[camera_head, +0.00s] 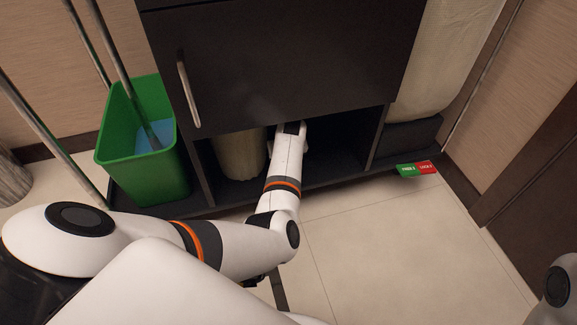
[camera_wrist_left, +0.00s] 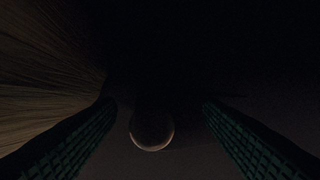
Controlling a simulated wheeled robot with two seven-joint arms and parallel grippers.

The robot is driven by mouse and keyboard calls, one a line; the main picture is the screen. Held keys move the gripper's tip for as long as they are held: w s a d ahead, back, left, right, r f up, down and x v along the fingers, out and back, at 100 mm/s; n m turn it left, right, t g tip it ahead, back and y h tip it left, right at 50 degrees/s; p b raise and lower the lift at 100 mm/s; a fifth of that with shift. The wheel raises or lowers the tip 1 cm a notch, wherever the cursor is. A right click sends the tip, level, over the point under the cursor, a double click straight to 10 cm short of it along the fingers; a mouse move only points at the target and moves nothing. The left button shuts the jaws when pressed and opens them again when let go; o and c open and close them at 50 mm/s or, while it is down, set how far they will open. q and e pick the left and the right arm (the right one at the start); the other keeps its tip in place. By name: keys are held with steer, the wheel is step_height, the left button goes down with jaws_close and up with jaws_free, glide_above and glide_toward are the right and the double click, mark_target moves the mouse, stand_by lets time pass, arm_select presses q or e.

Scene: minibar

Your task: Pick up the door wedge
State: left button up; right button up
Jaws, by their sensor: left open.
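My left gripper (camera_wrist_left: 158,102) is open in the left wrist view, its two dark green ridged fingers apart. A small round dark thing with a pale rim (camera_wrist_left: 152,130) shows between the fingers; it may be the door wedge, but the dim light hides its full shape. I cannot tell whether it touches the fingers. In the head view my left arm reaches into the low open compartment of the dark cabinet (camera_head: 280,60), and its gripper is hidden in there. My right gripper is out of view.
A pale bristly bundle (camera_head: 240,153) stands left of my arm in the compartment; bristles (camera_wrist_left: 45,75) fill the wrist view's left side. A green bin (camera_head: 150,165) stands left of the cabinet. A green-and-red sign (camera_head: 416,169) lies at right. The tiled floor in front is clear.

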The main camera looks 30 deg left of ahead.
arm_select(q)
steer(key=c, duration=1.1)
steer(key=shift+r, duration=0.1)
steer(key=shift+c, duration=0.3)
steer(key=shift+a+r+p, duration=0.1)
steer(key=shift+p, duration=0.3)
steer(key=shift+r+p, duration=0.15)
steer(key=shift+p, duration=0.4)
steer(key=shift+c, duration=0.3)
steer(key=shift+s, duration=0.1)
